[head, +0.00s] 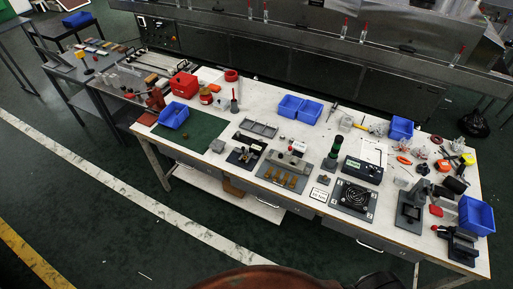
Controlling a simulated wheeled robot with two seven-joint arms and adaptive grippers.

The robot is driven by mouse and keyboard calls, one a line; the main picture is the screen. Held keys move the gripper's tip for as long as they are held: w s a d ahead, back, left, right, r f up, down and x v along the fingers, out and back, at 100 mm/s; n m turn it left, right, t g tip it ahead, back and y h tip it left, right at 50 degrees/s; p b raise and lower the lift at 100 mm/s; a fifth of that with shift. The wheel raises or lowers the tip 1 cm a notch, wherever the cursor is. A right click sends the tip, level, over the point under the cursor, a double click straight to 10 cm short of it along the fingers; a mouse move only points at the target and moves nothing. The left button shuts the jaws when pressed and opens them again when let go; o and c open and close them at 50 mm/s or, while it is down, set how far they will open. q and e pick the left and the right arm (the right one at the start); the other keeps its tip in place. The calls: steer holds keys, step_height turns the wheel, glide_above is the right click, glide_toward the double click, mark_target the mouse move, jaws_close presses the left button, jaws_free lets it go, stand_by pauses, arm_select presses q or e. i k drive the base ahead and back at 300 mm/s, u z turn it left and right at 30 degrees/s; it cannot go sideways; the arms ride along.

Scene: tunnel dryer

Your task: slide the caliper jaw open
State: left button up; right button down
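I cannot pick out a caliper with certainty among the small items on the long white workbench (205,165). Small dark tools and parts lie crowded at its right end, too small to tell apart. Neither of my grippers shows in the head view, so their state and place are hidden.
Blue bins (476,215) stand at the bench's right end, with others along it. A dark stand (411,210), a fan plate (353,198) and a green mat (200,138) take up the front. A steel machine (270,60) runs behind.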

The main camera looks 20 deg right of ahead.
mark_target(244, 152)
steer(key=u, duration=0.45)
steer(key=k, duration=0.6)
steer(key=u, duration=0.9)
steer(key=i, duration=0.7)
steer(key=z, duration=0.75)
steer(key=i, duration=0.6)
steer(key=z, duration=0.6)
